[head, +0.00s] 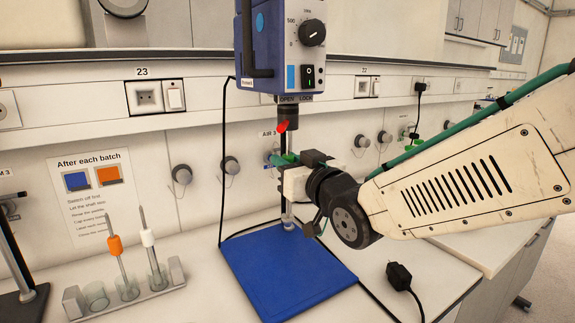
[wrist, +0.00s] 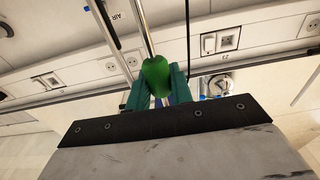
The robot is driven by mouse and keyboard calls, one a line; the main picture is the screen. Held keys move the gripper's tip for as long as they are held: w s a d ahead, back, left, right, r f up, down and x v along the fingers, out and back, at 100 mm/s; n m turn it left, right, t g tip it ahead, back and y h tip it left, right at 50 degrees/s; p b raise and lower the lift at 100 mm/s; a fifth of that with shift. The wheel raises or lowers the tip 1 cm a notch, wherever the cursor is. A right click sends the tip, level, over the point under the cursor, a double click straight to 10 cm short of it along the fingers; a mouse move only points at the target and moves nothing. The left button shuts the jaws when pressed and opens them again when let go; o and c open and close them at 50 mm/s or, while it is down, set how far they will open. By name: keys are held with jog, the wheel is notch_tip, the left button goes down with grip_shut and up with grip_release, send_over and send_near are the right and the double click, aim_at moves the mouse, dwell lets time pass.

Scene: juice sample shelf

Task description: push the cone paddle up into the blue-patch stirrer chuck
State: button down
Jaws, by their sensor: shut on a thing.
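The blue stirrer (head: 268,45) has a blue patch (head: 291,77) on its front. Its dark chuck (head: 288,113) hangs below the OPEN/LOCK label, with a red lever (head: 283,126) on it. My gripper (head: 285,160) is right under the chuck, shut on the green collar of the cone paddle (head: 289,158). In the wrist view, the green collar (wrist: 157,76) sits between the teal fingers of my gripper (wrist: 157,92). The paddle is about upright, its lower end just above the blue base plate (head: 285,275). I cannot tell whether its shaft top is inside the chuck.
A rack (head: 125,295) at the left holds an orange-collared paddle (head: 115,246) and a white-collared paddle (head: 148,238). A black plug (head: 400,277) and cable lie right of the plate. A dark stand (head: 25,275) is at the far left. The wall is close behind the stirrer.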

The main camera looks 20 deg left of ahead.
jog(key=shift+r, duration=1.5)
dwell(0.3)
jog(key=c, duration=1.2)
grip_release()
jog(key=shift+o, duration=0.2)
